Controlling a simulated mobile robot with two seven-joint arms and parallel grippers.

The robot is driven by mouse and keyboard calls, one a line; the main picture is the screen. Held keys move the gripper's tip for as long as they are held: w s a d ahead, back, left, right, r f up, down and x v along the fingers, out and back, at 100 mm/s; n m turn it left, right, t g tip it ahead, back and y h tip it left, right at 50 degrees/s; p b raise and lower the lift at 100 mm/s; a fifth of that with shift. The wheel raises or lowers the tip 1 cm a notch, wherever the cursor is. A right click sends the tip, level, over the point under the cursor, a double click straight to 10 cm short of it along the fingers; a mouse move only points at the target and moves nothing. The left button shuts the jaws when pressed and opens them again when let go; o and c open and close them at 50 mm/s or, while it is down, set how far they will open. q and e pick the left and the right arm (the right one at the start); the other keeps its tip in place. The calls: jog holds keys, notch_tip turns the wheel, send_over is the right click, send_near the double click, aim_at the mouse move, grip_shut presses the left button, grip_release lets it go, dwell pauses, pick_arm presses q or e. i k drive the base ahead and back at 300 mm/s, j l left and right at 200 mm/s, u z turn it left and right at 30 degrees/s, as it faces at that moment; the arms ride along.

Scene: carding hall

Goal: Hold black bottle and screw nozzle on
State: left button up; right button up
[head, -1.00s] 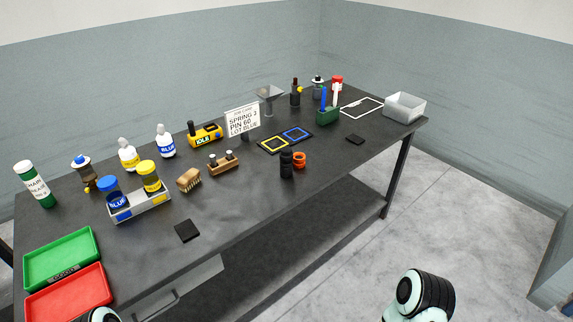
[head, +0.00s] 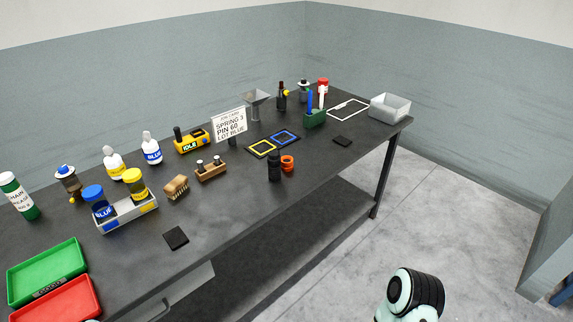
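A small black bottle (head: 274,166) stands upright near the front edge of the dark table. An orange ring-shaped part (head: 288,163) sits right beside it on the right; I cannot tell whether they touch. I cannot tell for certain which piece is the nozzle. Neither of my grippers is in view. Only a rounded link of my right arm shows at the bottom right, over the floor and away from the table.
Yellow and blue square outlines (head: 274,145) lie behind the black bottle. A grey bin (head: 390,107) is at the right end.

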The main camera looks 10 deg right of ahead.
aim_at(274, 159)
jog(key=l+u, duration=0.15)
jog(key=u, duration=0.3)
jog(key=i+l+u, duration=0.1)
jog(key=u, duration=0.3)
jog(key=l+u, duration=0.25)
jog(key=l, duration=0.3)
jog(key=l+u, duration=0.25)
jog(key=l, duration=0.3)
jog(key=l+u, duration=0.1)
jog(key=l, duration=0.75)
jog(key=k+l, duration=0.15)
jog(key=l, duration=0.65)
jog(key=u, duration=0.05)
